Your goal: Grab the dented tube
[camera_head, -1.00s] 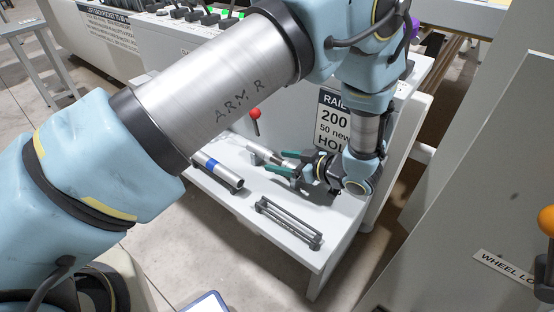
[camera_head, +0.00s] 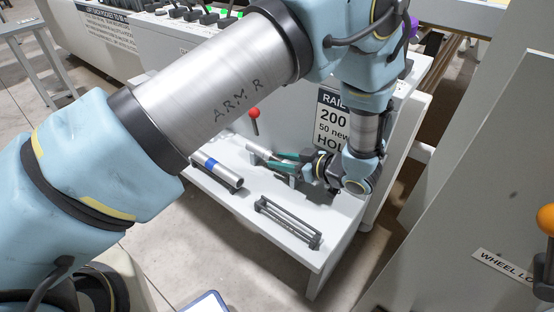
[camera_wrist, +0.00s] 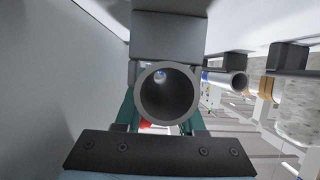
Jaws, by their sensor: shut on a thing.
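A plain grey metal tube (camera_head: 258,151) lies at the back of the white shelf in the head view. My gripper (camera_head: 281,161), with green fingers, is shut on its near right end. The wrist view shows this tube (camera_wrist: 167,67) end-on, its round open mouth between the two green fingers. I cannot make out a dent on the part that shows. A second silver tube with a blue band (camera_head: 210,164) lies on the shelf to the left, apart from the gripper. It also shows at the right in the wrist view (camera_wrist: 237,82).
A dark narrow rack (camera_head: 288,222) sits on the front of the shelf (camera_head: 262,190). A red-knobbed lever (camera_head: 254,118) stands behind the held tube. A sign panel (camera_head: 331,118) rises close behind my gripper. A grey panel stands at the right.

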